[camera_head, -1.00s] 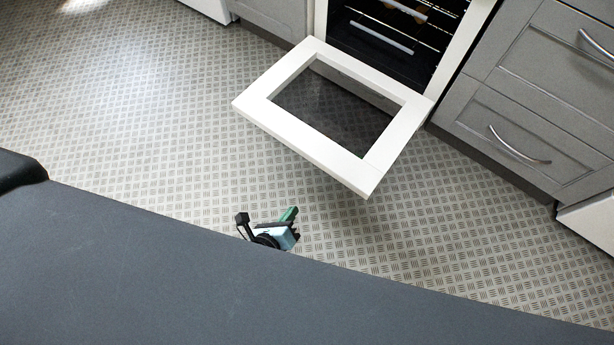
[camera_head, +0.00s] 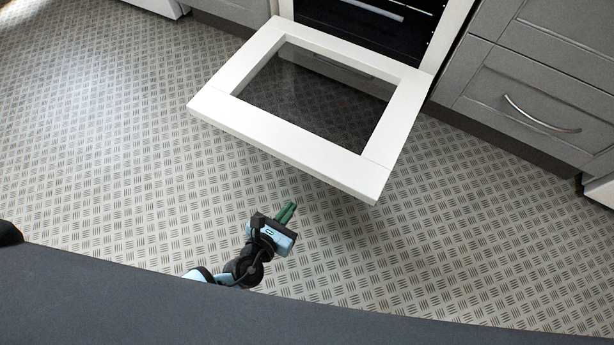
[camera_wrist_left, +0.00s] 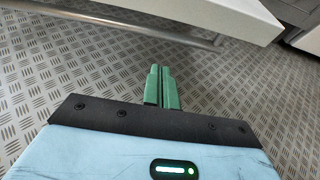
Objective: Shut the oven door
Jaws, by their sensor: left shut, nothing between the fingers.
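The oven door (camera_head: 232,111) hangs open, folded down to about level, with a white frame around a dark glass window. The dark oven cavity (camera_head: 370,30) shows behind it. My left gripper (camera_head: 289,208) is in front of the door's near edge, apart from it, with its green fingers pointing toward the door. In the left wrist view the green fingers (camera_wrist_left: 161,84) are together with nothing between them. There the white door edge (camera_wrist_left: 215,20) crosses the top, with a metal bar (camera_wrist_left: 110,20) below it. My right gripper is not in view.
Grey drawers (camera_head: 530,100) with a curved metal handle stand to the right of the oven. More grey cabinets (camera_head: 235,10) stand to its left. The patterned floor (camera_head: 110,130) is clear to the left and in front of the door.

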